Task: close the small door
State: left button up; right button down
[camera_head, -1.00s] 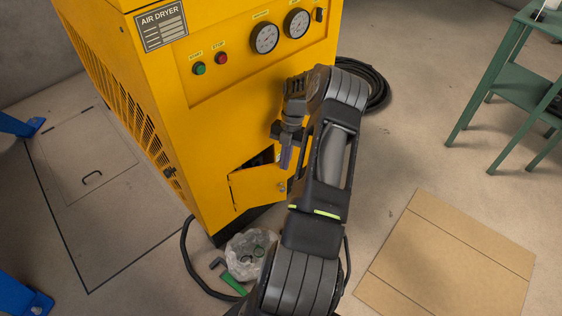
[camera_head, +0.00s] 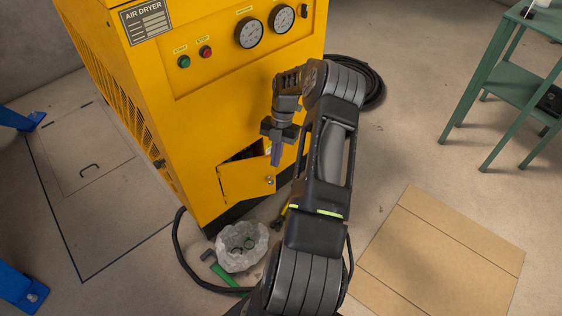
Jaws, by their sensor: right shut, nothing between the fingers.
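The small door (camera_head: 245,181) is a yellow panel low on the front of the yellow air dryer (camera_head: 222,110). It stands partly open, with a dark gap showing along its top edge. A small round latch (camera_head: 270,181) sits near its right edge. My right gripper (camera_head: 276,158) is shut and empty, pointing down just above and in front of the door's right upper corner. I cannot tell whether it touches the door. My left gripper is not in view.
A clear plastic bag (camera_head: 242,246) and a green-handled tool (camera_head: 226,276) lie on the floor below the door, beside a black hose (camera_head: 180,250). Flat cardboard (camera_head: 440,255) lies at right. A green shelf stand (camera_head: 520,85) is at the upper right.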

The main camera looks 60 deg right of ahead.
notch_tip(320, 180, up, 8)
jog(key=w+d+p, duration=0.1)
jog(key=w, duration=0.1)
jog(key=shift+w+d+f, duration=0.15)
jog(key=shift+d+f, duration=0.1)
jog(key=shift+d, duration=0.05)
